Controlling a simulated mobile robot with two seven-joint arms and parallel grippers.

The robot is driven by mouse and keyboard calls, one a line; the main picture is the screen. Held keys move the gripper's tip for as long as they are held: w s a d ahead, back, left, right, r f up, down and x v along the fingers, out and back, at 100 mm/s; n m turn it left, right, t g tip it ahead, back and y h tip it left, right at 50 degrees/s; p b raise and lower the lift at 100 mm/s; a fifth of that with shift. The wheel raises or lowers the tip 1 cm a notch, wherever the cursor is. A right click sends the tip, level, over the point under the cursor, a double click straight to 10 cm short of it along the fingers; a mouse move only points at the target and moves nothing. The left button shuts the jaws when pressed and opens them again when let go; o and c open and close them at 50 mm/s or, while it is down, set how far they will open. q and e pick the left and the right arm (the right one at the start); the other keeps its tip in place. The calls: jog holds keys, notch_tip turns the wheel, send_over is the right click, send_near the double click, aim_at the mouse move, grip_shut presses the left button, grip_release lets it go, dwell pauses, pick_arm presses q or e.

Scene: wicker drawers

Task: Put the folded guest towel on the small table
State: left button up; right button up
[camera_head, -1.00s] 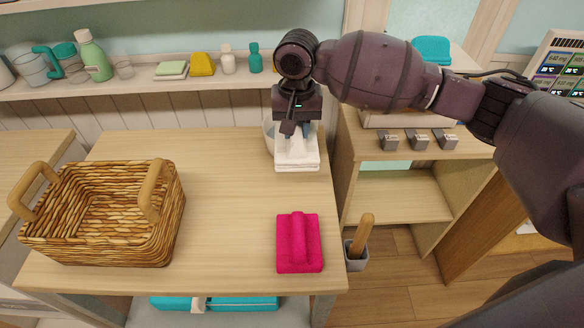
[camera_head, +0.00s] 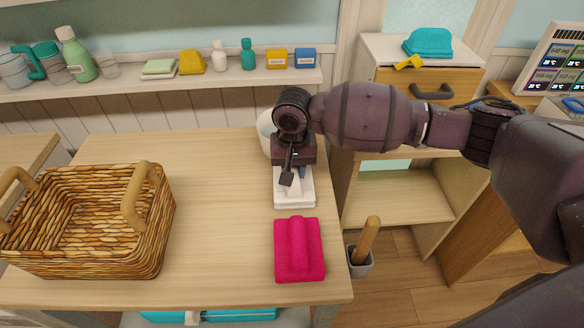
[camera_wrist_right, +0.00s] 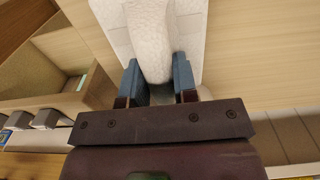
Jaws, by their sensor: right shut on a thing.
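A white folded towel (camera_head: 294,194) is at the right side of the wooden table (camera_head: 215,200), behind a magenta folded towel (camera_head: 298,250). My right gripper (camera_head: 293,176) comes down over the white towel from above. In the right wrist view, its two blue fingers (camera_wrist_right: 158,82) stand either side of a raised white fold of the towel (camera_wrist_right: 150,35) and are shut on it. I cannot tell whether the towel touches the tabletop. The magenta towel lies flat near the table's front right corner. My left gripper is not in view.
A wicker basket (camera_head: 90,225) with two handles stands at the table's left. A white bowl (camera_head: 265,130) is partly hidden behind my right gripper. A wooden-handled brush in a grey holder (camera_head: 361,262) stands right of the table. The table's middle is clear.

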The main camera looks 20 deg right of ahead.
jog(key=shift+r, duration=0.15)
jog(key=o, duration=0.9)
jog(key=shift+o, duration=0.2)
jog(key=shift+r, duration=0.3)
notch_tip(320, 180, up, 12)
jog(key=p, duration=0.3)
jog(key=shift+f, duration=0.25)
